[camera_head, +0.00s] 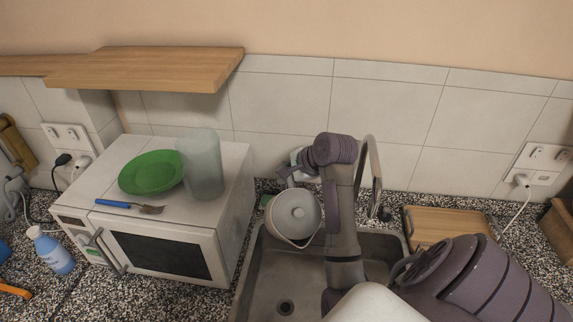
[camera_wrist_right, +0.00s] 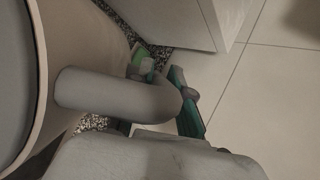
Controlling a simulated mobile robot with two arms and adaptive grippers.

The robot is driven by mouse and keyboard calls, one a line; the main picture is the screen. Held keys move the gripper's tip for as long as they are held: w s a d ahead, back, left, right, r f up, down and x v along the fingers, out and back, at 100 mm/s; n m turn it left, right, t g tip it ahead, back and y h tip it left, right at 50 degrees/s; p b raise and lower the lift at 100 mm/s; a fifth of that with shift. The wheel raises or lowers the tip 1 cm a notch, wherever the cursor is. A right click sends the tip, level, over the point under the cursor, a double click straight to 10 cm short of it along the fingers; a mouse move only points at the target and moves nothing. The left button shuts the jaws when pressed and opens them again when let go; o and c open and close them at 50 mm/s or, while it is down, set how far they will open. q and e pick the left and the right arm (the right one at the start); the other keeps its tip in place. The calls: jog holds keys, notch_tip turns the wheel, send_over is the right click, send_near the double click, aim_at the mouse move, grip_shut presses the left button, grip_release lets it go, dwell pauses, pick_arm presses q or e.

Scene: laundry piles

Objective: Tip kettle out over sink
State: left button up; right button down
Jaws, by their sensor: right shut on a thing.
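My left gripper is not in view.
The tap (camera_head: 373,165) rises behind my right arm. A wooden board (camera_head: 445,222) lies right of the sink.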

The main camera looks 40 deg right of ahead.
jog(key=shift+w+d+f+g+y, duration=0.3)
jog(key=shift+w+f+g+y, duration=0.15)
jog(key=shift+f+g, duration=0.3)
jog(key=w+d+f+m+g+y, duration=0.1)
jog(key=w+d+f+g+y, duration=0.1)
jog(key=w+d+f+g, duration=0.2)
jog(key=shift+w+d+f+m+g+y+b, duration=0.15)
jog(key=shift+w+f+m+g+y+b, duration=0.2)
jog(key=shift+w, duration=1.3)
jog(key=shift+f, duration=0.1)
